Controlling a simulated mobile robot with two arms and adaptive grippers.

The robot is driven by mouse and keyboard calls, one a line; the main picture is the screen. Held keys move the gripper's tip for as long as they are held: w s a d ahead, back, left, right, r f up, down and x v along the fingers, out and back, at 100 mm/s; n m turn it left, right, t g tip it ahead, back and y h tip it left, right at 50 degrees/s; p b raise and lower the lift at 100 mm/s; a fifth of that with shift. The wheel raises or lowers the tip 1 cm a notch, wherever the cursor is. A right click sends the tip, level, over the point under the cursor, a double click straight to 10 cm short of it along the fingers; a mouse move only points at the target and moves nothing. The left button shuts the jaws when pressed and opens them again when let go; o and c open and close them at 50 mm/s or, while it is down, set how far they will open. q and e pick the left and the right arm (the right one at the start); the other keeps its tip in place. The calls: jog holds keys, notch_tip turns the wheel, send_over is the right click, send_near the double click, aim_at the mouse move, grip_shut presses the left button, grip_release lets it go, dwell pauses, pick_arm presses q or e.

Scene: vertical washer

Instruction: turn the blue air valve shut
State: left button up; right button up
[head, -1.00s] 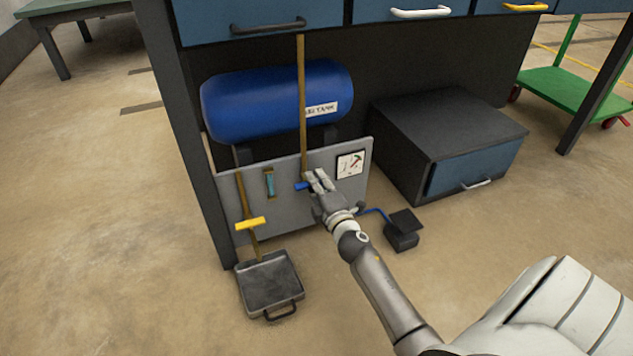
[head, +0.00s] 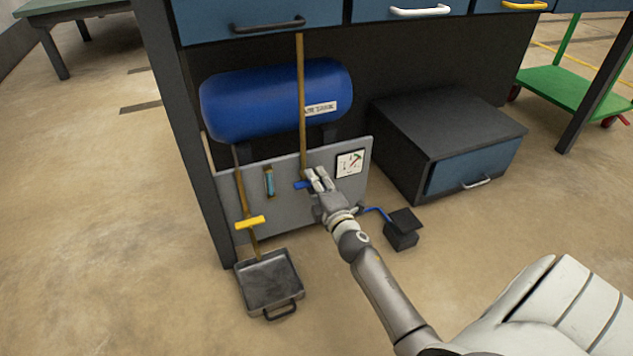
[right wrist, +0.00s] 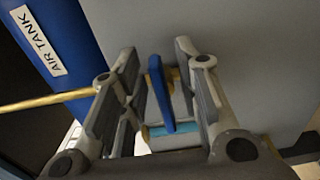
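The blue air valve handle (head: 301,185) is a short lever on the grey panel (head: 287,210) under the blue air tank (head: 255,102). In the head view it points left from beside a vertical brass pipe (head: 301,95). My right gripper (head: 317,180) is at the panel and hides part of the valve. In the right wrist view the blue handle (right wrist: 160,94) stands between the two spread fingers of the gripper (right wrist: 156,55), with gaps visible on both sides. My left gripper is not in view.
A yellow-handled valve (head: 250,222) and a sight glass (head: 269,182) are left of the blue valve; a gauge (head: 350,163) is right of it. A black pan (head: 268,283) and a pedal (head: 402,230) are on the floor. A cabinet (head: 450,140) stands at right.

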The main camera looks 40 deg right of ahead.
jog(key=v, duration=1.2)
jog(key=shift+w, duration=0.1)
